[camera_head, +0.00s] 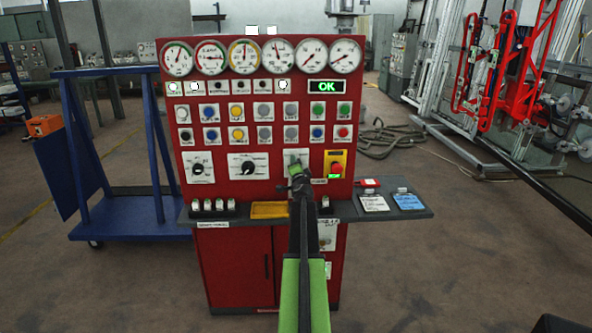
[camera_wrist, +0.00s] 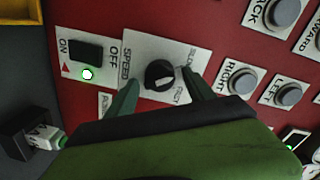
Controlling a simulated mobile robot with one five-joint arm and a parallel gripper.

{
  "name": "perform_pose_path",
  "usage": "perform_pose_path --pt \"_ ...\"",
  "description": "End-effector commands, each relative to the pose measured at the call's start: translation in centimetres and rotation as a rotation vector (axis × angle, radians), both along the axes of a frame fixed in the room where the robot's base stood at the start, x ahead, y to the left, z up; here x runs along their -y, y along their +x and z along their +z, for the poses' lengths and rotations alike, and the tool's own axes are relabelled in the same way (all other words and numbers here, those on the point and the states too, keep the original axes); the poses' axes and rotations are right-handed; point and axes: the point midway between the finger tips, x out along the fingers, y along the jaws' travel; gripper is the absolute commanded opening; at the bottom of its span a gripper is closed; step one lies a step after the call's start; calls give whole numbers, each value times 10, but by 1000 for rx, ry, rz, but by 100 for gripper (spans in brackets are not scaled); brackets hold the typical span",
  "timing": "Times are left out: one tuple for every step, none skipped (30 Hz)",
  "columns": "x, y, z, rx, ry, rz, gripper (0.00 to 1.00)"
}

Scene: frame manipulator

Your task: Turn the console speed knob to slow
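The speed knob (camera_wrist: 159,75) is a round black knob on a white plate (camera_wrist: 150,45) in the wrist view. The plate reads SPEED, with SLOW at its upper right and FAST at its lower right. I cannot tell for sure which label the knob points to. My gripper (camera_wrist: 160,78) is open, with one green finger on each side of the knob and a visible gap to it. In the head view my gripper (camera_head: 297,172) is in front of the knob's plate (camera_head: 296,155) on the red console (camera_head: 225,140) and hides most of the knob.
An ON/OFF switch (camera_wrist: 87,50) with a lit green lamp is left of the plate. RIGHT (camera_wrist: 242,81) and LEFT (camera_wrist: 289,94) buttons are to its right. In the head view a red button on yellow (camera_head: 336,168) is close by, and a grey shelf (camera_head: 355,213) juts out below.

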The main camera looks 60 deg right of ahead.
Motion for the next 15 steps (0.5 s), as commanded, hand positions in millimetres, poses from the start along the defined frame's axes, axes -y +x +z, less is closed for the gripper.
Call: perform_pose_path --pt "-1 1 0 0 0 1 62" --pt "-1 1 0 0 1 2 62" --pt "-1 1 0 0 1 2 62" --pt "-1 1 0 -1 1 3 62" --pt "-1 1 0 -1 1 3 62" --pt "-1 1 -1 0 0 3 62" --pt "-2 1 -1 0 1 4 62" --pt "-3 1 0 0 1 4 62" --pt "-5 -1 0 0 1 4 62" --pt "-8 -3 0 -1 2 4 62" --pt "-11 -5 0 0 2 4 62" --pt "-17 -10 1 0 2 4 62" --pt "-23 -14 1 0 2 4 62" --pt "-29 -19 2 0 2 4 62" --pt "-38 -25 2 0 2 4 62"
